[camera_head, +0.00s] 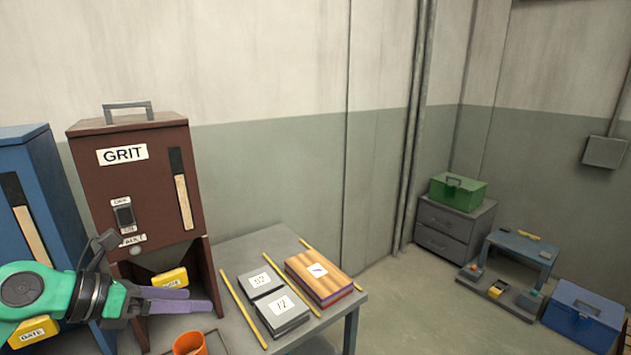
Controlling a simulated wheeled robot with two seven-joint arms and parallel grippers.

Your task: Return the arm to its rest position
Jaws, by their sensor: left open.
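My left arm (40,290), green and dark grey, comes in from the left edge. My left gripper (196,299) has purple-grey fingers that point right, in front of the lower part of the brown GRIT cabinet (150,185). The fingers look apart, with nothing visible between them. The arm hides part of the cabinet's lower left and of the blue cabinet (45,195). My right gripper is not in view.
An orange cup (190,343) stands below the gripper at the bottom edge. The grey table (240,252) holds two numbered dark plates (260,281), a striped wood block (320,276) and yellow strips (245,312). Open floor (410,300) lies right of the table; drawers (450,228) stand beyond.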

